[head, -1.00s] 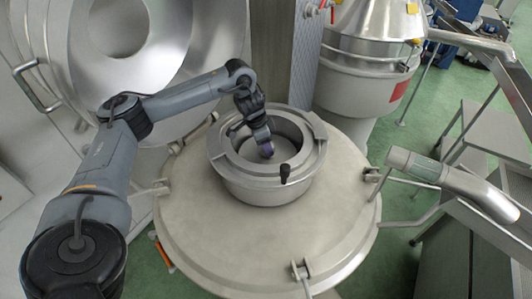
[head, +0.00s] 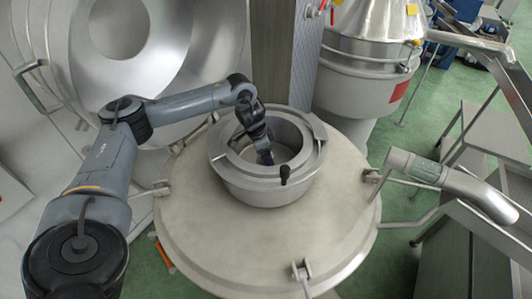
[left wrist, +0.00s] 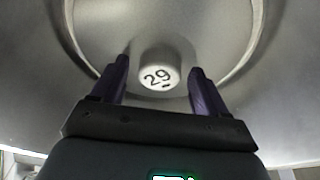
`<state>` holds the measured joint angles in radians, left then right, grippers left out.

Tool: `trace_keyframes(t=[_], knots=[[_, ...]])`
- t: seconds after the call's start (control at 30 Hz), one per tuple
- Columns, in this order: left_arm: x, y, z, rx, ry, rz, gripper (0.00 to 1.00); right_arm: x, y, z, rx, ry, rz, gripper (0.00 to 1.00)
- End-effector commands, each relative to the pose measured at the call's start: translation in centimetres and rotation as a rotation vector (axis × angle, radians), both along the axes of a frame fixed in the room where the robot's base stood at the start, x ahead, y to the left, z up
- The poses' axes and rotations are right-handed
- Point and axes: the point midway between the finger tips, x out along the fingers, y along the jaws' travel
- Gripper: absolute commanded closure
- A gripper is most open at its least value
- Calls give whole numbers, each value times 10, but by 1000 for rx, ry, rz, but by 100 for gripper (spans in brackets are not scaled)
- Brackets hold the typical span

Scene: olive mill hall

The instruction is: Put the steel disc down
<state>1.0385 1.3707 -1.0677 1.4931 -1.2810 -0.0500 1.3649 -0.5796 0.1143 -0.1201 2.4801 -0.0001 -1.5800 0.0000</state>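In the head view my left gripper (head: 265,157) reaches down into the round steel collar (head: 240,175) on the large lid. I cannot make out the disc in that view. My right gripper is not in view.
The collar's raised rim surrounds my left gripper, and a black knob (head: 284,172) stands at its near side. The wide lid (head: 230,240) is bare around the collar. A steel pipe (head: 450,182) reaches in from the right. A large open steel door (head: 170,50) stands behind my left arm.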

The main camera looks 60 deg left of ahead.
Motion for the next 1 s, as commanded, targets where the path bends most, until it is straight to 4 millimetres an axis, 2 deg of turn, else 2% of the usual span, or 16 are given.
trace_keyframes(t=[0.23, 0.37, 0.67, 0.7, 0.8, 1.0], knots=[[0, 0, 3, 0, -1, 0, 26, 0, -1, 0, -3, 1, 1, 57], [-2, 1, 12, 0, -2, 0, 26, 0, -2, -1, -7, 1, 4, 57], [-15, 5, 62, 1, -3, 1, 26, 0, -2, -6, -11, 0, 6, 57], [-17, 5, 77, 1, -3, 1, 26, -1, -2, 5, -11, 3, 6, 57], [-22, 6, 94, 0, -2, 0, 26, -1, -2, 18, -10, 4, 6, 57], [-28, 8, 112, 1, 0, -1, 26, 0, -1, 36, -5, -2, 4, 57]])
